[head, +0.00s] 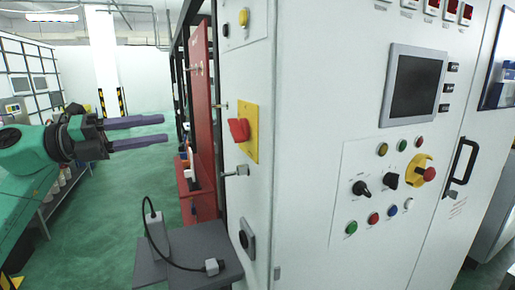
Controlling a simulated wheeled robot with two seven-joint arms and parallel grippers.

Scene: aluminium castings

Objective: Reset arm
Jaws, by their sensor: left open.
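My left gripper (138,132) is at the left of the head view, at the end of a green arm with a black wrist. Its two purple fingers point right and stand apart, with nothing between them. It hangs in the air to the left of the white control cabinet (310,130) and touches nothing that I can see. My right gripper does not show.
The cabinet fills the right side, with a screen (415,87), coloured buttons, a red emergency knob (429,174) and a red switch (239,129). A grey shelf (200,245) with a cabled device juts out below. Green floor (120,220) lies open at left.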

